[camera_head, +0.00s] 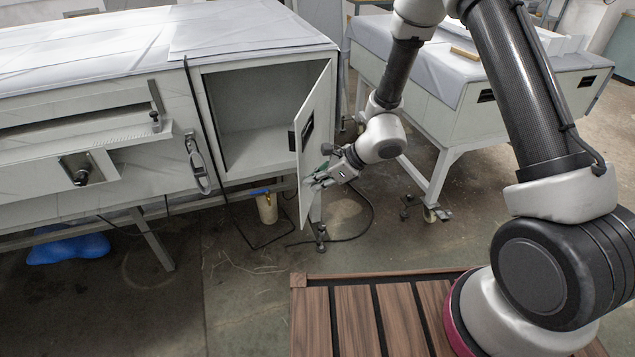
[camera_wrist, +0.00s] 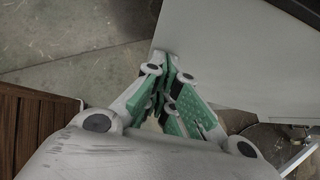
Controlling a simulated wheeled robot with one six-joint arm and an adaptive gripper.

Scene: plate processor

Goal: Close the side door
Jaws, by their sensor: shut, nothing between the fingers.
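The side door (camera_head: 315,118) is a light grey panel hinged at the right side of an open compartment (camera_head: 255,110) in the grey machine. It stands swung outward, with a black handle recess on its face. My gripper (camera_head: 318,181) is at the outer right side of the door, near its lower part. In the wrist view my gripper (camera_wrist: 172,85) has its green-padded fingers together, with the door's pale panel (camera_wrist: 215,50) right beside and beyond the fingertips. I cannot tell whether the fingertips touch the panel. The compartment looks empty.
A second grey cabinet (camera_head: 440,105) on a wheeled stand is behind and right of my gripper. A pale container (camera_head: 266,208) and a black hose lie below the door on the floor.

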